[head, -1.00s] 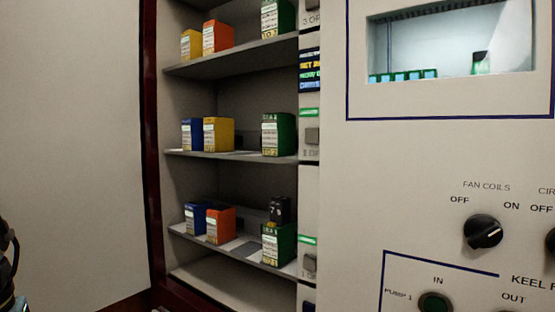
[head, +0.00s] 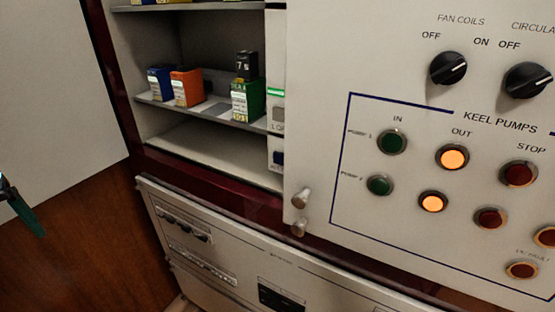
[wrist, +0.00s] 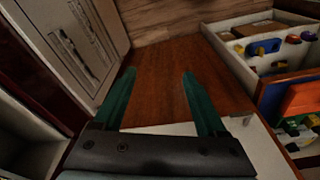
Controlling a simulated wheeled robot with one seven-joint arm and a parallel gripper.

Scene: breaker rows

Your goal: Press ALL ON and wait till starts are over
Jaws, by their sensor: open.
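No label reading ALL ON can be made out in either view. A narrow strip (head: 276,65) beside the shelves carries a grey square button (head: 278,114) under a green bar, and a dark blue one (head: 278,158) sits lower.
The keel pumps panel (head: 410,115) has green buttons (head: 391,141), lit orange lamps (head: 453,157), red buttons (head: 518,173) and black knobs (head: 448,68). Coloured blocks (head: 187,88) stand on the shelf. A bin of coloured parts (wrist: 265,47) is at the wrist view's right.

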